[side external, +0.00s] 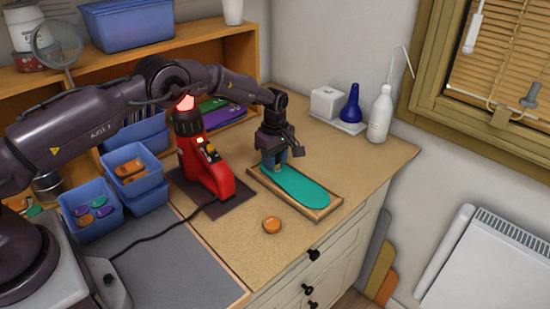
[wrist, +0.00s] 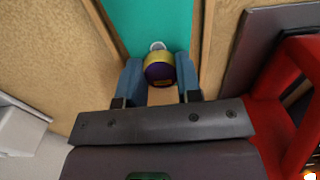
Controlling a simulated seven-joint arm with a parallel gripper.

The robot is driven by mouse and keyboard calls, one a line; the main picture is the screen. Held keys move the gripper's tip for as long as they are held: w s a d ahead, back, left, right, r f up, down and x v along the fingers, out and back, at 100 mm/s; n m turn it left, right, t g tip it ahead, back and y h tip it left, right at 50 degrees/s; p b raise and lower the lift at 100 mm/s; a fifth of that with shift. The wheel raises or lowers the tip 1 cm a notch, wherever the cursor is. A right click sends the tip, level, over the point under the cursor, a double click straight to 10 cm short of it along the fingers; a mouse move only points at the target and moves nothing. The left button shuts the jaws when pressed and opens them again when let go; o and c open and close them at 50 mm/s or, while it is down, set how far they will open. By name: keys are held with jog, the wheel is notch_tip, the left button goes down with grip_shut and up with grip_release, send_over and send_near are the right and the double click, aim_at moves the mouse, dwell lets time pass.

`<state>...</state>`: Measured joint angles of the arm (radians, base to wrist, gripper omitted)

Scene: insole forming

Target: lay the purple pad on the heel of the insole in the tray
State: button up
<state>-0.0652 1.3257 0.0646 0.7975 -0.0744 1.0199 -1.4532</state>
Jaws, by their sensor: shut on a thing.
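The teal insole (side external: 299,188) lies in a shallow wooden tray (side external: 336,201) on the worktop. My gripper (side external: 274,163) is at the far left end of the insole, pointing down, low over it. In the wrist view my gripper's blue fingers (wrist: 158,70) are shut on the purple pad (wrist: 159,76), which shows a yellow band. The insole (wrist: 155,20) shows just beyond the pad, with the tray's wooden rim (wrist: 207,35) on the right. I cannot tell whether the pad touches the insole. The fingers hide the pad in the side view.
A red press (side external: 207,170) stands close left of the tray. An orange pad (side external: 271,225) lies on the worktop in front. Blue bins (side external: 92,214) with pads are at left. A white bottle (side external: 380,115) and a blue one (side external: 351,104) stand behind. The worktop right of the tray is clear.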

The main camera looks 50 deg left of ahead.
jog(key=o, duration=1.4)
jog(key=shift+c, duration=0.2)
jog(key=shift+r, duration=3.95)
